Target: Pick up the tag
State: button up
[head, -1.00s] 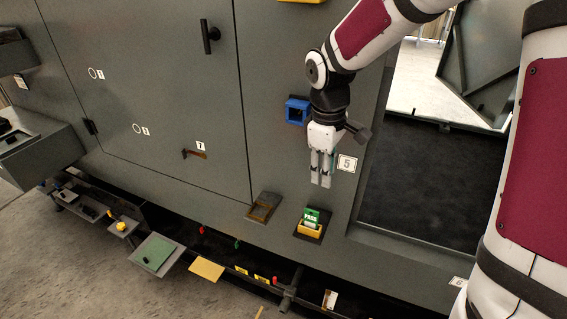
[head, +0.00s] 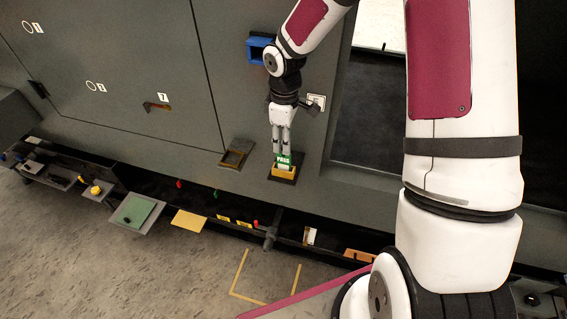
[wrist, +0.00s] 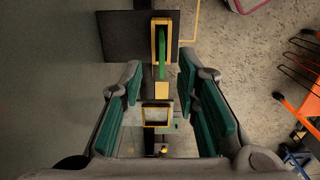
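The tag is a green card marked PASS (head: 284,159). It stands upright in a yellow holder (head: 284,170) on a dark plate fixed to the grey panel. In the wrist view the tag (wrist: 162,58) shows edge-on as a thin green strip inside the yellow frame (wrist: 154,34). My gripper (head: 281,150) points down just above the tag, its fingertips close to the tag's top edge. In the wrist view my gripper (wrist: 161,82) is open, with green pads apart on either side of the tag's line. I cannot tell whether the fingertips overlap the tag.
An empty dark frame (head: 235,153) sits on the panel left of the holder. A blue socket (head: 259,48) is above. A low ledge with coloured pieces and a green plate (head: 132,212) runs below. An orange rack (wrist: 300,100) stands at right in the wrist view.

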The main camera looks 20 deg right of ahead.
aim_at(284, 164)
notch_tip(284, 164, down, 5)
jog(key=shift+a+f, duration=0.1)
dwell(0.3)
grip_shut()
